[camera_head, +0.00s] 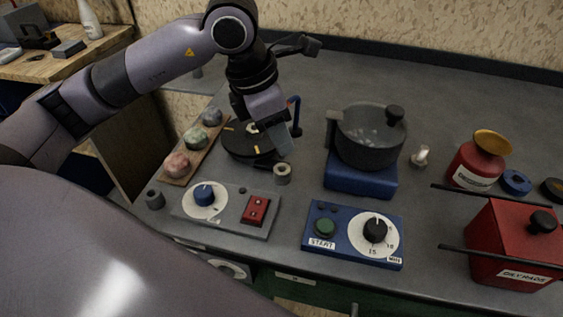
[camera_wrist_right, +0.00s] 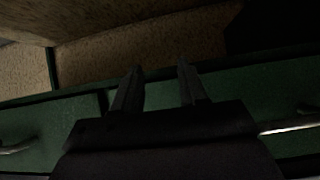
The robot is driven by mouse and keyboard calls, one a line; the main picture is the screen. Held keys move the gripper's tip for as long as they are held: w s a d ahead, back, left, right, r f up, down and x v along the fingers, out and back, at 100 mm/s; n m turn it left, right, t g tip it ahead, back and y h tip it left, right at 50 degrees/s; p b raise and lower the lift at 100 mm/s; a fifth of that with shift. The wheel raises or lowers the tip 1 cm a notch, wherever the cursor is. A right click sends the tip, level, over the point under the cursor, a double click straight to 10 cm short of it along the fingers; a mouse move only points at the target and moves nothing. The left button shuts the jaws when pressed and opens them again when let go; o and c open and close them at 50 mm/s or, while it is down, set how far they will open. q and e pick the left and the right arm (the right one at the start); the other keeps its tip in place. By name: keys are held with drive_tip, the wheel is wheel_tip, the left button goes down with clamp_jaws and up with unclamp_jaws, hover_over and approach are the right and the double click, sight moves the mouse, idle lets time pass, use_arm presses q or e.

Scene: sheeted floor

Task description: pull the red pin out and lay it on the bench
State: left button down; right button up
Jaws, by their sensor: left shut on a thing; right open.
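My left gripper (camera_head: 284,145) reaches down over a round black fixture (camera_head: 240,143) with yellow marks, at the back left of the bench (camera_head: 297,188). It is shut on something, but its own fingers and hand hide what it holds. I cannot make out the red pin in either view. My right gripper (camera_wrist_right: 160,68) is open and empty in the right wrist view, in front of green drawer fronts.
A grey panel (camera_head: 228,220) with a blue knob and red switch lies in front. A blue timer box (camera_head: 345,252), a pot (camera_head: 368,140) on a blue base and a red lidded box (camera_head: 500,245) stand to the right. A small grey ring (camera_head: 282,174) sits near the gripper.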

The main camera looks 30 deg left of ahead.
use_arm(q)
drive_tip(key=shift+r+p, duration=1)
drive_tip(key=shift+r, duration=0.85)
drive_tip(key=shift+s+f, duration=0.1)
drive_tip(key=shift+s, duration=0.05)
